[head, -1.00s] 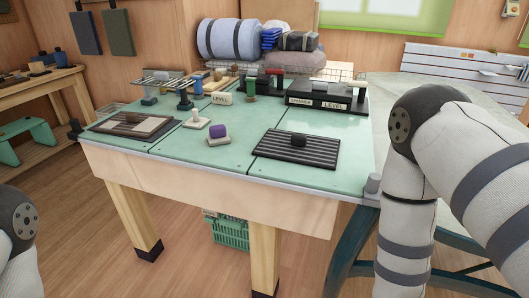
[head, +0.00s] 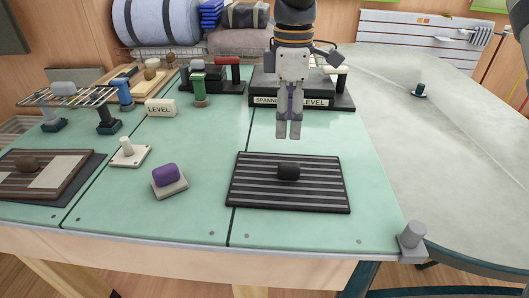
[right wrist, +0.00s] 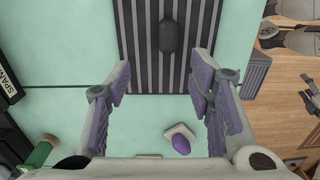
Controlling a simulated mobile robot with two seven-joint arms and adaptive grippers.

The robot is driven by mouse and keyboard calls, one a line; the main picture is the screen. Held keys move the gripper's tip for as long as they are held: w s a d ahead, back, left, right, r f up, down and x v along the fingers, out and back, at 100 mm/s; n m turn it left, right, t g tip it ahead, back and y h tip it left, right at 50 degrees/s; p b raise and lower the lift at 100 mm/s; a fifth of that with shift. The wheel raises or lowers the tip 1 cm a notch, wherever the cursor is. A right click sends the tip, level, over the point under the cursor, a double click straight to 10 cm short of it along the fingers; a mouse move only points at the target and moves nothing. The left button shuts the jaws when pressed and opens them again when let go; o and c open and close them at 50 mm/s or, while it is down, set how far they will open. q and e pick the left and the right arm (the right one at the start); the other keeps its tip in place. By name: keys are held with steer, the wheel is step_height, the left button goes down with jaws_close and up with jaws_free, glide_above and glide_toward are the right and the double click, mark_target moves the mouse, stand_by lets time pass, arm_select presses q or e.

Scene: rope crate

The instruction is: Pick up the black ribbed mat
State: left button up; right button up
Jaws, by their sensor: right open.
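The black ribbed mat (head: 325,196) lies flat on the green table near its front edge, with grey stripes and a dark knob (head: 288,171) in its middle. My right gripper (head: 289,130) points down just beyond the mat's far edge in the head view, above the table and apart from the mat. In the right wrist view the fingers (right wrist: 160,84) are spread wide with nothing between them. The mat (right wrist: 147,60) and its knob (right wrist: 171,37) lie ahead of the fingertips there. My left gripper is not in view.
A purple block on a pale base (head: 168,179) and a white post on a plate (head: 127,152) stand left of the mat. A brown board (head: 45,170) lies far left. A black rack (head: 335,99) marked LEVEL stands behind.

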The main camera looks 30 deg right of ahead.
glide_above(289, 164)
step_height(289, 164, down, 4)
steer(key=shift+s+f, duration=0.1)
steer(key=shift+f, duration=0.05)
step_height(289, 164, down, 7)
steer(key=shift+f, duration=0.15)
jaws_close()
